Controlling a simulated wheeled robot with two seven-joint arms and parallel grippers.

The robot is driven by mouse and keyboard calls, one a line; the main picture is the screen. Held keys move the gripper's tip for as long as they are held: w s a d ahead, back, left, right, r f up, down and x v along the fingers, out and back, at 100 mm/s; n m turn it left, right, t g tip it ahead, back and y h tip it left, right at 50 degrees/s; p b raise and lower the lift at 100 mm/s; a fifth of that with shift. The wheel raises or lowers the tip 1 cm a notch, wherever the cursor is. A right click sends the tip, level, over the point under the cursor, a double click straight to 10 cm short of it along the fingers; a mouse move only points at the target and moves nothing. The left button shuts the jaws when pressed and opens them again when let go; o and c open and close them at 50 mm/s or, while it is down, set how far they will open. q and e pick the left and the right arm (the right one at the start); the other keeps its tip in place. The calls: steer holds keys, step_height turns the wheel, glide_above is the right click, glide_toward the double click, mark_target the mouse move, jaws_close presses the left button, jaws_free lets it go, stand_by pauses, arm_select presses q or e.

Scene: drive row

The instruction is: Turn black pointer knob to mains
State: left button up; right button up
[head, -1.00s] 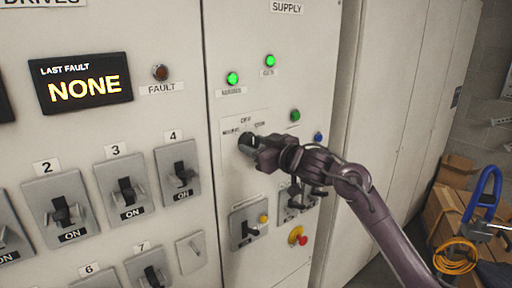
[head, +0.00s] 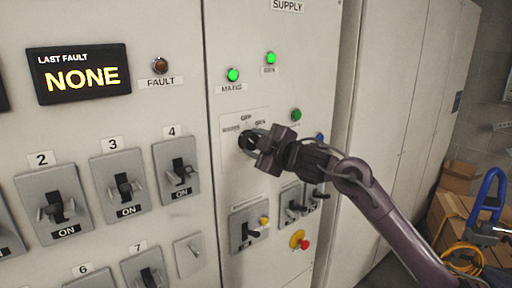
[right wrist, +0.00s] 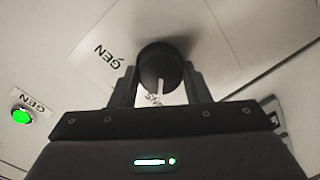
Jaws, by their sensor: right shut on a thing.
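The black pointer knob (head: 246,141) sits on a pale plate (head: 230,124) on the cabinet's supply panel, with labels MAINS, OFF and GEN around its top in the head view. My right gripper (head: 254,142) is shut on the knob from the front right. In the right wrist view the round knob (right wrist: 160,62) sits between the two fingers (right wrist: 161,86). Its white pointer line points down toward a label ending in what looks like NS, partly hidden by my gripper. The GEN label (right wrist: 107,55) is left of the knob there. My left gripper is not in view.
Green lamps for mains (head: 233,75) and gen (head: 270,58) are lit above. Below are a lever switch (head: 249,230) and a red button on yellow (head: 300,241). Numbered breakers (head: 122,186) fill the left panel. Boxes (head: 457,178) and a blue-handled tool (head: 489,190) stand at right.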

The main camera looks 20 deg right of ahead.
steer(key=shift+n, duration=0.3)
stand_by(0.4)
steer(key=o, duration=1)
steer(key=shift+s, duration=0.1)
steer(key=shift+s+d+f+b, duration=0.1)
steer(key=shift+s+f+b, duration=0.05)
steer(key=shift+s+b, duration=0.2)
steer(key=b+v, duration=0.2)
steer(key=v, duration=0.4)
steer(key=shift+s, duration=0.45)
steer(key=shift+d, duration=0.15)
